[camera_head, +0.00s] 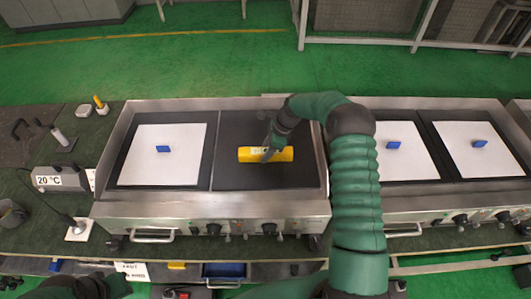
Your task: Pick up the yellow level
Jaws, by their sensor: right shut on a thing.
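The yellow level (280,154) lies lengthwise across the dark right-hand plate (235,180) of the near heating unit. My right arm reaches over from the right, and its gripper (267,156) points down onto the level and is shut on it around its middle. The fingertips are small and partly hidden against the level. Whether the level is touching the plate or slightly above it cannot be told. My left gripper cannot be made out; only a dark green part of my left arm shows at the bottom left.
White sheets with blue blocks (163,149) lie on the other plates. A second heating unit (450,205) stands to the right. A 20 °C device (60,180), a metal-handled tool (61,138) and a yellow-topped item (99,103) sit on the left bench. Knobs line the front edge.

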